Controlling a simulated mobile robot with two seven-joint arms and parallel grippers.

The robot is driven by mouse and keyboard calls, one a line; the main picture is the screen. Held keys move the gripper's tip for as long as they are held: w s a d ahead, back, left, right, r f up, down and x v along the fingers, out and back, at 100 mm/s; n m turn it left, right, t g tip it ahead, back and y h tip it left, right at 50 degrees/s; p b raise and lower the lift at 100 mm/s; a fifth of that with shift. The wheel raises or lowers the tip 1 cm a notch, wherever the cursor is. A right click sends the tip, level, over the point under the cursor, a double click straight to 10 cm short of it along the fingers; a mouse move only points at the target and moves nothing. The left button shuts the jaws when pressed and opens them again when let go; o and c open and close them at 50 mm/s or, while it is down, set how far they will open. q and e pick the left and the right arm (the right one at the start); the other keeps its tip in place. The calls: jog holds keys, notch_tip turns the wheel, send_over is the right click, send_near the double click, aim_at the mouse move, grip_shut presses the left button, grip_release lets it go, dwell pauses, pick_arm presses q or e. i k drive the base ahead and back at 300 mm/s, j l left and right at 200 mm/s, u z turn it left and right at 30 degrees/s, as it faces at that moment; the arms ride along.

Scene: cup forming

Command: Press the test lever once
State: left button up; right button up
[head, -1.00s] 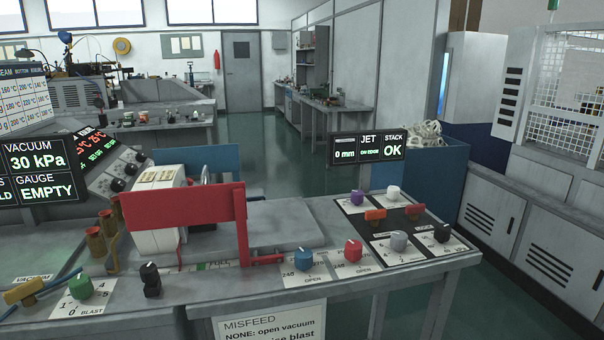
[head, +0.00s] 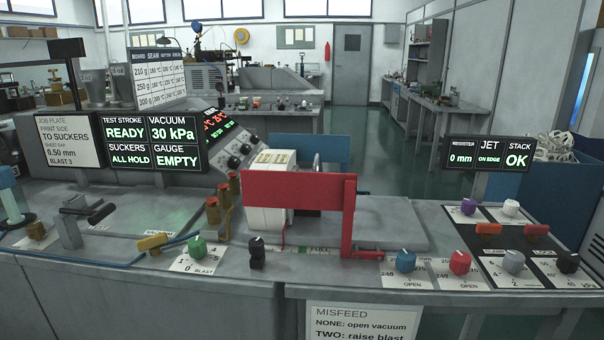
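A lever with a black bar handle (head: 86,212) stands on a grey post at the left of the bench; I see no readable label on it, so I cannot be sure it is the test lever. A small black lever or switch (head: 257,252) stands further right, beside the green blast knob (head: 197,247). The status display (head: 152,141) reads TEST STROKE READY, vacuum 30 kPa, suckers ALL HOLD and gauge EMPTY. Neither of my grippers is in view.
A red guard plate (head: 298,190) stands mid-bench before a white paper stack (head: 268,215). A yellow-handled valve (head: 152,242) and brass cylinders (head: 213,211) stand left of it. Blue (head: 405,261) and red (head: 460,262) knobs line the right front. The right display (head: 488,154) reads STACK OK.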

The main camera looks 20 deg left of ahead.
aim_at(96, 216)
jog(key=u, duration=1.8)
